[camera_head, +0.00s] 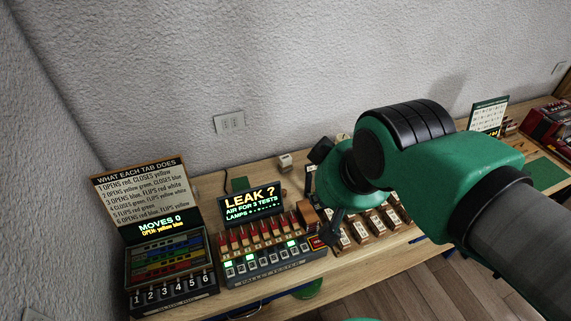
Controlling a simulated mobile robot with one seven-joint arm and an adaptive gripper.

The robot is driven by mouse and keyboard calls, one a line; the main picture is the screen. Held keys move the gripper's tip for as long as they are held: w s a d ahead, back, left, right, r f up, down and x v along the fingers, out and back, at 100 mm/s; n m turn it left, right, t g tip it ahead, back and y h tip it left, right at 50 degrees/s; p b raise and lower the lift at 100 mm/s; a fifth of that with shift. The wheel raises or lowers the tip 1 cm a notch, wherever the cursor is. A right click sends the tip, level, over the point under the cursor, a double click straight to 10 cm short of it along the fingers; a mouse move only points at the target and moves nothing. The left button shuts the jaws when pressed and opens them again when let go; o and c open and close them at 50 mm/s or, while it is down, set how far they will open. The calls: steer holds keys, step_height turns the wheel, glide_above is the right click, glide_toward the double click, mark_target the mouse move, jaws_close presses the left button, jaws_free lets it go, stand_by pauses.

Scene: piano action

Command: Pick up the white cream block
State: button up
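A small cream-white block (285,162) sits alone at the back of the wooden table, near the wall, left of my arm. Several pale-topped blocks (378,223) stand in a row on the table below my arm; I cannot tell which one the task names. My gripper (336,222) points down at the left end of that row, right of the lamp tester. My green wrist covers most of it and part of the table behind. Its fingertips are small and dark, so I cannot tell whether they are open or hold anything.
A lamp tester (272,262) with a "LEAK ?" screen (252,204) stands left of my gripper. A numbered tab box (170,268) with a sign (140,190) is further left. A card (488,116) and a red device (551,126) stand at the right.

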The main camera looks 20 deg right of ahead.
steer(key=o, duration=1.2)
steer(key=w+d+g+p, duration=0.1)
steer(key=w+d+p, duration=0.15)
steer(key=w, duration=1.25)
steer(key=w+d+g+p, duration=0.2)
steer(key=w+p, duration=0.2)
steer(key=w, duration=1.2)
steer(key=w+d+f+g+p, duration=0.1)
steer(key=w+d+f+p, duration=0.1)
steer(key=w+f, duration=0.5)
steer(key=w+d+f+n+p, duration=0.1)
steer(key=w+d+f+p, duration=0.1)
steer(key=w+f, duration=0.5)
steer(key=w+d+f+g+p, duration=0.1)
steer(key=w+f, duration=0.5)
steer(key=f, duration=0.6)
steer(key=shift+w+d+f+n+g+p, duration=0.15)
steer(key=shift+w+d+n+p, duration=0.05)
steer(key=shift+d+p, duration=0.2)
steer(key=shift+w+d+f+n+g+p, duration=0.1)
steer(key=shift+w+d+n+g+p, duration=0.1)
steer(key=shift+d+p, duration=0.15)
